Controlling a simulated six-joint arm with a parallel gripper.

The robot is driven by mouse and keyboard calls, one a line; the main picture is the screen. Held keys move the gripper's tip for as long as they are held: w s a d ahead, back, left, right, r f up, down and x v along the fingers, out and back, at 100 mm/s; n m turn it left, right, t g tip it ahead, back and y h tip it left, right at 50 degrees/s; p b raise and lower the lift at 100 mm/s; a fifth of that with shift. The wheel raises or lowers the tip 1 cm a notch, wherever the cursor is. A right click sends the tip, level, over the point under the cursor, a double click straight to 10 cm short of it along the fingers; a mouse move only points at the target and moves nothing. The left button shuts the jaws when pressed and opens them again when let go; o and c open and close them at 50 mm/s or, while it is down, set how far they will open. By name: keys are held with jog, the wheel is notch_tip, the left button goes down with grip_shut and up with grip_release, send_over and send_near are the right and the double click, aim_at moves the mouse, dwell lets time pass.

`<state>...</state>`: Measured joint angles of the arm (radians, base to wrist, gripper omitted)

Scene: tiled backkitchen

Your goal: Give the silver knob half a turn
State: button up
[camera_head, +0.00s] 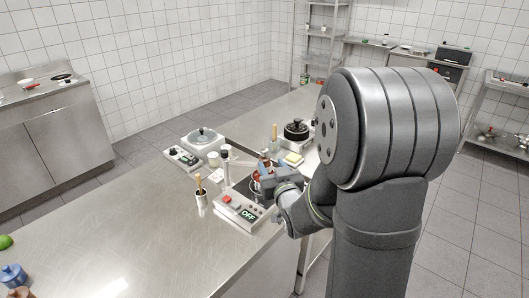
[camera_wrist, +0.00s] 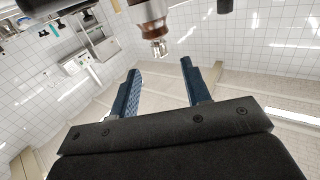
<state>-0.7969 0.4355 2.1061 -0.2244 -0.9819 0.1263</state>
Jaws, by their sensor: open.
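I cannot pick out a silver knob for sure in the head view; my gripper and arm hide part of the area behind the box. My gripper (camera_head: 266,180) is just beyond the box, above the counter. In the wrist view my gripper (camera_wrist: 159,66) is open, with nothing between its two blue fingers. A copper-brown cylinder with a small silver end (camera_wrist: 158,47) shows beyond the fingertips; I cannot tell whether that end is the knob.
A scale-like device (camera_head: 182,157), a lidded pan (camera_head: 203,138) and a black-topped pot (camera_head: 297,130) are farther back. The counter's left front (camera_head: 130,235) is mostly clear.

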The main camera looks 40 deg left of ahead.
aim_at(265, 154)
jog(key=x, duration=0.8)
jog(key=shift+w+a, duration=0.1)
jog(key=shift+w, duration=0.05)
grip_shut()
